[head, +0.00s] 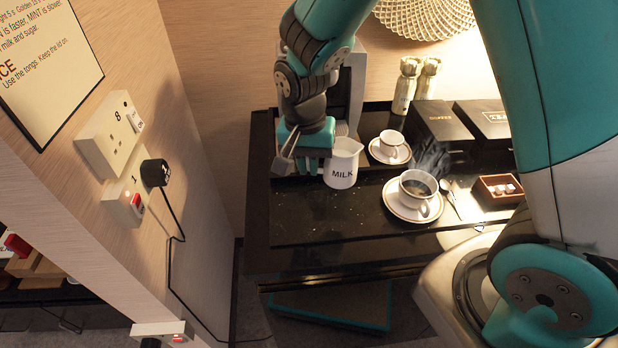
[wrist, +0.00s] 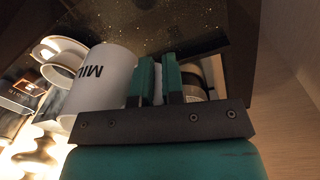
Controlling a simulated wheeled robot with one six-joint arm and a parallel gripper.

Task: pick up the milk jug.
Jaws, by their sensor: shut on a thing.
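The white milk jug (head: 342,170), marked MILK, is upright at the left part of the dark minibar tray. My gripper (head: 312,160) is at the jug's left side, pointing down. In the wrist view the jug (wrist: 98,82) is left of my teal fingers (wrist: 158,80), which are close together. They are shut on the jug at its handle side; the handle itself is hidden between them. I cannot tell whether the jug's base touches the tray.
A small cup on a saucer (head: 374,150) stands just right of the jug. A larger steaming cup (head: 417,188) is nearer the front. Dark boxes (head: 440,122), two shiny bottles (head: 405,85) and a sugar box (head: 499,190) are further right. The wall with sockets (head: 110,135) is left.

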